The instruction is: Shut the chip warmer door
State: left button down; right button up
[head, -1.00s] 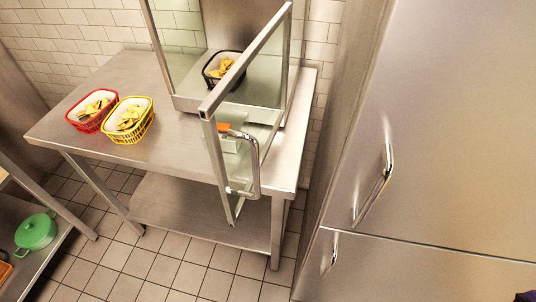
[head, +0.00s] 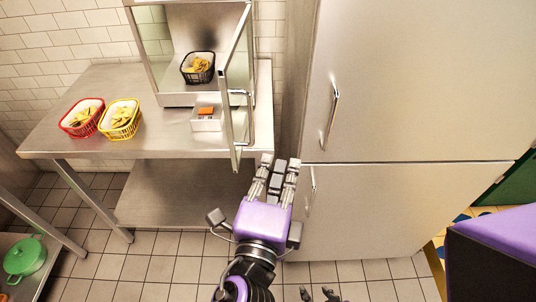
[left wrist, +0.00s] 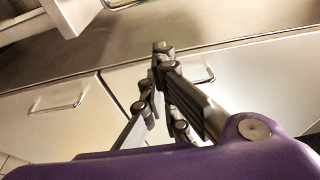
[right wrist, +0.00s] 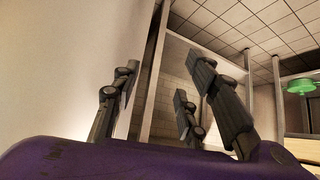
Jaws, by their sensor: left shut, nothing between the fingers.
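The chip warmer (head: 178,99) is a metal and glass cabinet on the steel table, with a black basket of chips (head: 198,68) inside. Its glass door (head: 238,75) stands open, swung out from the right side toward me. The door's bar handle (head: 249,118) is on its right face. My left gripper (head: 277,163) is shut and empty, to the right of the door's lower end, apart from the handle in the picture. It also shows shut in the left wrist view (left wrist: 162,52). My right gripper (right wrist: 165,85) has its fingers spread, empty; only fingertips show low in the head view.
Red (head: 82,118) and yellow (head: 120,120) chip baskets stand on the table (head: 60,140) left of the warmer. A white box (head: 205,124) with an orange top is beside the door. A tall steel fridge (head: 400,90) bounds the right side. A green pot (head: 25,258) sits lower left.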

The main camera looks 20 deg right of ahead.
pick_arm(q)
jog(key=p+x, duration=0.1)
jog(key=x, duration=0.9)
jog(key=a, duration=0.2)
jog(key=a+p, duration=0.1)
jog(key=a, duration=0.1)
jog(key=shift+w+f, duration=0.2)
jog(key=shift+w, duration=0.1)
pick_arm(e)
jog(key=shift+w+a+r, duration=0.1)
jog(key=shift+w+r, duration=0.25)
jog(key=shift+r, duration=0.5)
pick_arm(q)
jog(key=shift+d, duration=0.1)
pick_arm(e)
jog(key=shift+w, duration=0.1)
